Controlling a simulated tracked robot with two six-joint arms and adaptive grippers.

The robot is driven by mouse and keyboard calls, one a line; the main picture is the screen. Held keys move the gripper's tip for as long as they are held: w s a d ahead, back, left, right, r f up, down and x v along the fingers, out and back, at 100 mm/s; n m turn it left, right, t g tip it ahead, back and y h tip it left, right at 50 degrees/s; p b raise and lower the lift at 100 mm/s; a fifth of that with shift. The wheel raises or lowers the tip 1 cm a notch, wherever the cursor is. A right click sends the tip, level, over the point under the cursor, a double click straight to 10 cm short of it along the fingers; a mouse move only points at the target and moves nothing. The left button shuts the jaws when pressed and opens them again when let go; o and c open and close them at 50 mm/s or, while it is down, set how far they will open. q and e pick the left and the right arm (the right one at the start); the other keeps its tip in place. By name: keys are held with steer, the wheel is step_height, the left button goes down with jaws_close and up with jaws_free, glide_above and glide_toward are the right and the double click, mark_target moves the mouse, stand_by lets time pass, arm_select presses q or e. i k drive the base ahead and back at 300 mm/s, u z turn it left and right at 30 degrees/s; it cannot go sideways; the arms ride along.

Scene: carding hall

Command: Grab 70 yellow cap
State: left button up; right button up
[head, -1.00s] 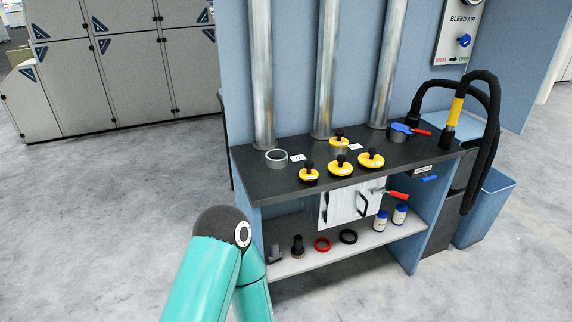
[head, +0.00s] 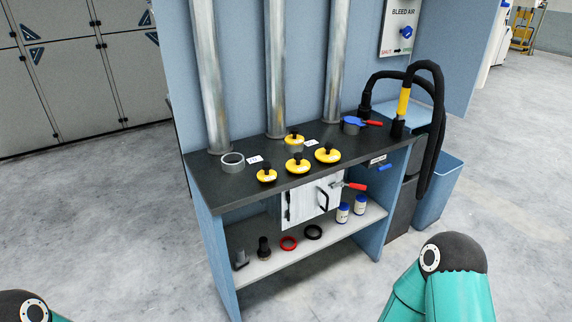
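Several yellow caps with black knobs sit on the dark bench top. One is at the front left (head: 267,176), one in the middle (head: 298,166), one at the right (head: 328,156). Another yellow cap (head: 294,139) stands farther back, seemingly on a grey ring. Small white markings show on the caps, but I cannot read a number, so I cannot tell which is the 70. Neither of my grippers is in view; only links of my arms show at the lower left and lower right corners.
The bench top (head: 216,191) also bears a grey ring (head: 232,162), white tags (head: 255,159) and a blue valve (head: 353,124). Metal pipes (head: 277,75) rise behind. A black hose (head: 434,130) curves at the right, near a blue bin (head: 437,195). The lower shelf (head: 268,262) holds small parts. Floor in front is clear.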

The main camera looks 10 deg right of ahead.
mark_target(298, 164)
steer(key=u, duration=0.1)
steer(key=i, duration=1)
steer(key=z, duration=0.05)
